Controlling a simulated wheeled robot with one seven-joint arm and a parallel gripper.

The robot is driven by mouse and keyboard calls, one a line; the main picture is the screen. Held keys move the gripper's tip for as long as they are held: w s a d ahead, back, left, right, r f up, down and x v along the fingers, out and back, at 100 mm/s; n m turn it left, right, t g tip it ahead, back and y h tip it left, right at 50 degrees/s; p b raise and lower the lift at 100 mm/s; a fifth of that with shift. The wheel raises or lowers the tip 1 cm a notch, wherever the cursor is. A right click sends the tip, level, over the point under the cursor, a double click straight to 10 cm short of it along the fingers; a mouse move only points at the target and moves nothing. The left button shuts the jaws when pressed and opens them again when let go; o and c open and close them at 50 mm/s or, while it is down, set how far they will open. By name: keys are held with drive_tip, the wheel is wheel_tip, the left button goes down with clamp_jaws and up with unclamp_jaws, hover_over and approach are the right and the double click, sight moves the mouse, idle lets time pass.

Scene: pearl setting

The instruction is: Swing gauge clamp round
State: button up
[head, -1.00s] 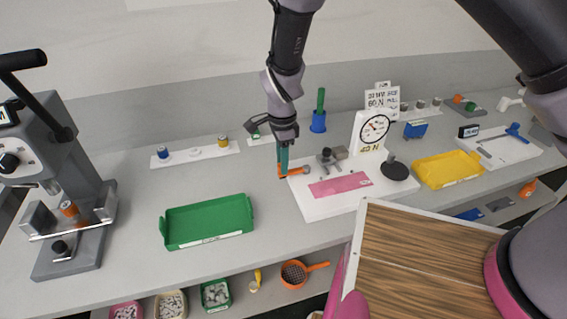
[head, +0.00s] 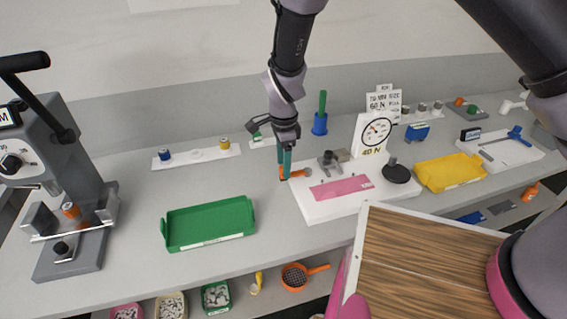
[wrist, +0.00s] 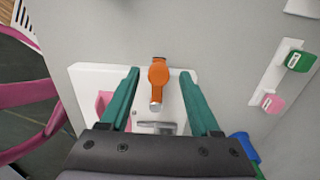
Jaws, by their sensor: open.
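The orange gauge clamp (head: 300,173) is at the left end of a white gauge board (head: 320,211), which carries a pink strip and a round dial marked 40 N. In the wrist view the clamp (wrist: 158,75) is an orange arm with a round hub and a silver end, lying over the board's edge. My gripper (head: 284,178) is open with its teal fingers pointing down at the board's left end. In the wrist view the fingers (wrist: 160,76) stand on either side of the clamp, with a gap to each side. Whether they are at its height is unclear.
A green tray (head: 208,240) lies left of the board and a yellow tray (head: 450,187) to its right. A blue holder with a green handle (head: 320,122) stands behind. A grey press (head: 70,200) is at the far left. The bench between press and green tray is clear.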

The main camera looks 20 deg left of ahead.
wheel_tip(320, 180, up, 10)
drive_tip(key=shift+r, duration=0.25)
idle(0.5)
drive_tip(key=w+d+r+n+y, duration=0.1)
drive_tip(key=w+d+r, duration=0.3)
drive_tip(key=d+r, duration=0.25)
drive_tip(key=w+d+r+y, duration=0.1)
drive_tip(key=w+d+r, duration=0.35)
drive_tip(key=r, duration=0.25)
drive_tip(key=d+r+n+t+y, duration=0.1)
drive_tip(key=d+r, duration=0.6)
drive_tip(key=d, duration=0.2)
drive_tip(key=d+r+n+t+y, duration=0.1)
drive_tip(key=d+r, duration=0.5)
drive_tip(key=d, duration=0.4)
drive_tip(key=s+d+r+n+t+h, duration=0.1)
drive_tip(key=s+d+r+t, duration=0.1)
drive_tip(key=s+d, duration=0.3)
drive_tip(key=s+d+r+n+t+h, duration=0.1)
drive_tip(key=s+d+r+n+t, duration=0.1)
drive_tip(key=d, duration=0.9)
drive_tip(key=s+r+t, duration=0.1)
drive_tip(key=s+r, duration=0.1)
drive_tip(key=s, duration=0.1)
drive_tip(key=shift+s+n, duration=0.15)
drive_tip(key=shift+n, duration=0.15)
